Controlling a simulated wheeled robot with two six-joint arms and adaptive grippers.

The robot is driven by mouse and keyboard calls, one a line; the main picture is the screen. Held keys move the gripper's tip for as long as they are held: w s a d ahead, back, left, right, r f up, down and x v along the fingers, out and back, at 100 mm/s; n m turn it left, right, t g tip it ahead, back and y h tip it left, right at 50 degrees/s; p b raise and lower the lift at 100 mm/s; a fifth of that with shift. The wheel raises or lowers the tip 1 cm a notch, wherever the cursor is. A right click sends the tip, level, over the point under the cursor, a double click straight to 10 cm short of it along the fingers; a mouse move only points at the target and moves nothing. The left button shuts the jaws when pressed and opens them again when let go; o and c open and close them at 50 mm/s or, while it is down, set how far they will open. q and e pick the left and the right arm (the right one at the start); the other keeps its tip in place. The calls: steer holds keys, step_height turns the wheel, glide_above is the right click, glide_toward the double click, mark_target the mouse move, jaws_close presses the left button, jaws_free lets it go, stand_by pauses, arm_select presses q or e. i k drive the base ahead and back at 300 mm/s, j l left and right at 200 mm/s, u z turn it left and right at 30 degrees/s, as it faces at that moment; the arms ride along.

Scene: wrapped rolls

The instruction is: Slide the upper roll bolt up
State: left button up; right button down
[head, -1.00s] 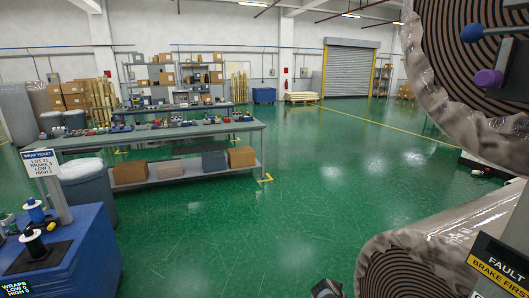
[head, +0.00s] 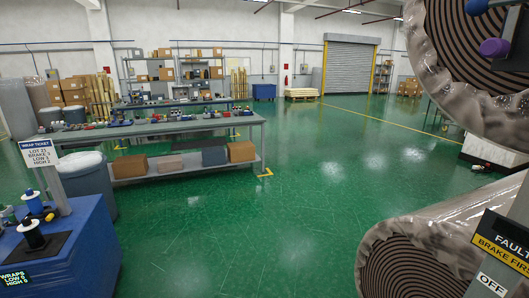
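The upper wrapped roll (head: 440,75) fills the top right corner, its spiral end facing me and clear film around its edge. In front of it are a blue ball knob (head: 475,7), cut by the top edge, and a purple knob (head: 494,48) on a grey part. I cannot tell which of these belongs to the upper roll's bolt. The lower wrapped roll (head: 400,265) lies at the bottom right. A "FAULT / BRAKE FIRST" sign (head: 500,245) and an "OFF" label (head: 491,284) stand before it. Neither gripper shows.
A blue-draped stand (head: 85,260) at the lower left holds spools, a wrap ticket (head: 40,155) and a small green-text display (head: 15,278). A grey bin (head: 85,180) stands behind it. A long workbench (head: 160,130) crosses the left. Green floor (head: 270,235) is clear in the middle.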

mark_target(498, 48)
steer(key=z, duration=1.25)
